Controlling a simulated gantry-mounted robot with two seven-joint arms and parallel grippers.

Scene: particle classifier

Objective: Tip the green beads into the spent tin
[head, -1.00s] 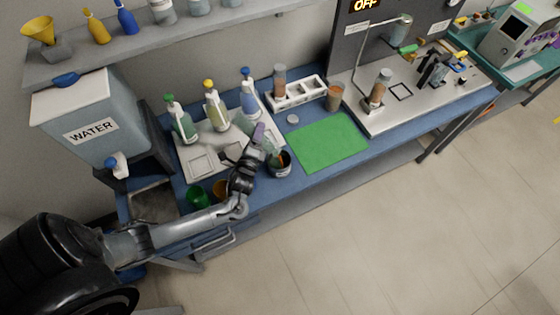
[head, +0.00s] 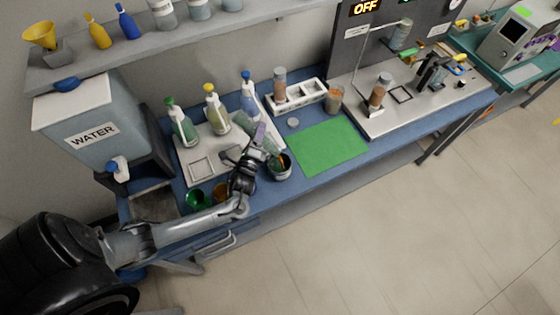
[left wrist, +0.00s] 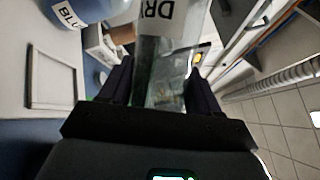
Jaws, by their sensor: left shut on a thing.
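My left gripper (head: 252,155) is shut on a clear jar (head: 266,142) with greenish-grey contents. The jar is tilted well over, its lower right end at the mouth of a dark tin (head: 281,172). Orange shows inside the tin; I cannot tell whether green beads are falling. In the left wrist view the jar (left wrist: 165,60) stands between the two fingers (left wrist: 160,95), with a white label starting "DR". Green bead detail is too small to make out. My right gripper is not in view.
A green mat (head: 328,145) lies right of the tin. Wash bottles (head: 182,128) stand on a pale tray behind the gripper. A green cup (head: 196,198) and an orange cup (head: 221,190) sit near the front edge. A white rack (head: 300,97) stands behind.

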